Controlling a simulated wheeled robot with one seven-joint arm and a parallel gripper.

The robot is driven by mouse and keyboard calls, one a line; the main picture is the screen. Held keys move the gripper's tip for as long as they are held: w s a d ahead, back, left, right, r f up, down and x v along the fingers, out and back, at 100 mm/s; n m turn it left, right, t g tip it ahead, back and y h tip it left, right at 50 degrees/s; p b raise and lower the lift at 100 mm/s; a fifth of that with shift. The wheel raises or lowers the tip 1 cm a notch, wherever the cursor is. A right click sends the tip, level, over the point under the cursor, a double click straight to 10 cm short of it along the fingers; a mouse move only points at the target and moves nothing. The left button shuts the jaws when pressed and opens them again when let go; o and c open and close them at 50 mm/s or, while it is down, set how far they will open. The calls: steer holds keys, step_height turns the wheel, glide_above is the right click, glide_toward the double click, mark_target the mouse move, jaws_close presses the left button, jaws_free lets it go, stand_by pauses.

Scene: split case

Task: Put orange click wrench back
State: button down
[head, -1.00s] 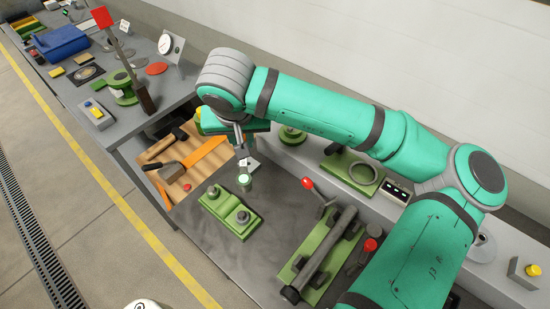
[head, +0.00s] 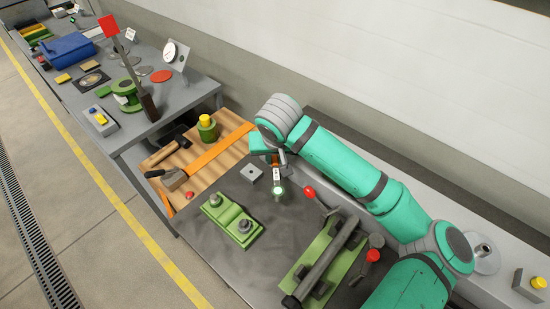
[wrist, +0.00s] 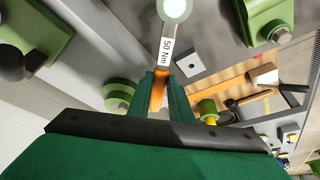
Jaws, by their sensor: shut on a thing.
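My gripper (head: 274,160) is shut on the orange click wrench (head: 278,182) and holds it over the dark grey bench. In the wrist view the green jaws (wrist: 161,88) grip its orange handle (wrist: 158,92). A white "50 Nm" label (wrist: 164,52) and a pale round head with a green rim (wrist: 174,9) stretch out beyond the jaws. A small grey square block with a hole (head: 251,174) lies on the bench left of the wrench.
A wooden board (head: 209,171) with an orange strip (head: 218,149), a trowel-like tool (head: 172,178) and a green-yellow pot (head: 207,127) lies to the left. A green two-knob fixture (head: 232,219) is in front. A green clamp fixture with a bar (head: 325,262) and red-knobbed levers (head: 310,192) stand right.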

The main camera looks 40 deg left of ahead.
steer(key=shift+f, duration=0.25)
steer(key=shift+f, duration=0.35)
steer(key=shift+f, duration=0.25)
steer(key=c, duration=1.6)
jaws_free()
